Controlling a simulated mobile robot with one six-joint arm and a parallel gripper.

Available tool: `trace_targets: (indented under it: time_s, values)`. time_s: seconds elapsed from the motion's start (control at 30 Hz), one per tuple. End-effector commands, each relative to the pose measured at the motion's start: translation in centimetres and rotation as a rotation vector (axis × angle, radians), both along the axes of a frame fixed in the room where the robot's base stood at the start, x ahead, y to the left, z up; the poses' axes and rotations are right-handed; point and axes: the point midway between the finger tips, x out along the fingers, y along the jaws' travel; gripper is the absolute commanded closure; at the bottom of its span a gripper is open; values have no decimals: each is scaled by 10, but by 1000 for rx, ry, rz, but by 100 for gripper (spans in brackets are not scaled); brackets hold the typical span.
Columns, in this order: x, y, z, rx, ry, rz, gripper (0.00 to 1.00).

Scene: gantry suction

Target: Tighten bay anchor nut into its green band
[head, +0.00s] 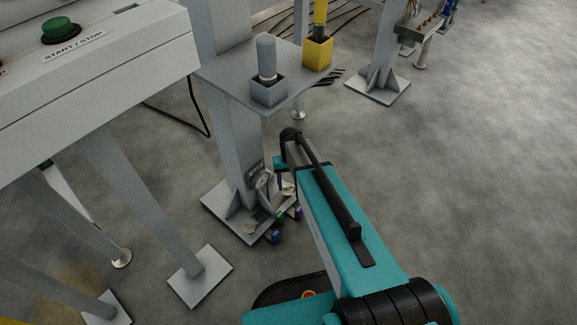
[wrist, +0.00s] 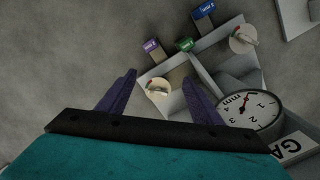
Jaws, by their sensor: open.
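In the wrist view, a pale round anchor nut (wrist: 158,91) with a small dark-tipped pointer sits on the grey base plate of a column. The green band marker (wrist: 185,44) stands just beyond it, between a purple marker (wrist: 152,46) and a blue marker (wrist: 204,11). My gripper (wrist: 159,76) is open, its two purple fingers apart on either side of the nut in the picture. I cannot tell the height gap or any contact. In the head view my arm partly hides the nuts, and the green marker (head: 281,218) shows at the column's foot.
A second pale nut (wrist: 243,38) sits farther right on the plate. A round mm dial gauge (wrist: 249,107) and a labelled plate (wrist: 296,149) lie close to the right finger. A shelf (head: 225,76) with grey and yellow holders juts out above.

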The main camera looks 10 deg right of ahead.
Motion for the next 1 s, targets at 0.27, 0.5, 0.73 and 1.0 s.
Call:
trace_targets:
  time_s: [0.27,0.5,0.73,1.0]
  values:
    - [-109,2,-51,5,111,26,41]
    - [-201,3,-82,11,206,49,41]
    - [-285,4,-98,18,293,69,41]
    - [-337,4,-104,23,349,83,41]
